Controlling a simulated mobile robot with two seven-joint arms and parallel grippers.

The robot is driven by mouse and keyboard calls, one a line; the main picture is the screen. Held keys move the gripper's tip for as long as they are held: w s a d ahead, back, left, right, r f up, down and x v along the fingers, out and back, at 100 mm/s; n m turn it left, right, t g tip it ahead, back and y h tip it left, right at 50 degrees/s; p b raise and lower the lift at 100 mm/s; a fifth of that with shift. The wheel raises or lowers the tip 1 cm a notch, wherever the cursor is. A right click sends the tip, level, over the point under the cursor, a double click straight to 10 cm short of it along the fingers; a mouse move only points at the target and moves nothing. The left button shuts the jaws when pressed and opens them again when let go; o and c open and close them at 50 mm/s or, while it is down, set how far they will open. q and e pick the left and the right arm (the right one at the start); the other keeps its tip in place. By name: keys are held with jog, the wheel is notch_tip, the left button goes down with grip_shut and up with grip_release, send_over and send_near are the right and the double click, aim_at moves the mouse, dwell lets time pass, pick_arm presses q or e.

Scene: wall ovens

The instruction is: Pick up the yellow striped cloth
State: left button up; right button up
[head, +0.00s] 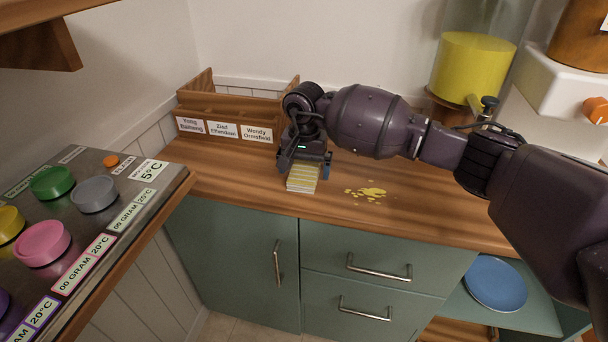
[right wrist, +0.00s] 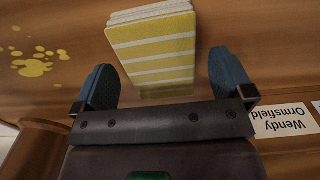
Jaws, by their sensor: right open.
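The yellow striped cloth (head: 303,177) is a folded stack with yellow and white stripes, lying on the wooden counter near its front edge. It also shows in the right wrist view (right wrist: 155,50). My right gripper (head: 305,172) is above the cloth and hides its back part in the head view. In the right wrist view its two blue fingertips (right wrist: 162,80) are apart, one on each side of the cloth's near part, with nothing gripped between them. I cannot tell whether the fingers touch the cloth. My left gripper is not in view.
A yellow spill (head: 372,192) lies on the counter right of the cloth. A wooden box with name labels (head: 222,130) stands behind left. A dispenser of yellow liquid (head: 470,68) stands at the back right. A button panel (head: 80,215) is at the left. A blue plate (head: 496,284) sits lower right.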

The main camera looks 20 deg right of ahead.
aim_at(304, 170)
jog(key=shift+f, duration=0.65)
jog(key=c, duration=1)
jog(key=shift+r, duration=0.1)
jog(key=shift+r+p, duration=0.75)
jog(key=shift+r, duration=9.25)
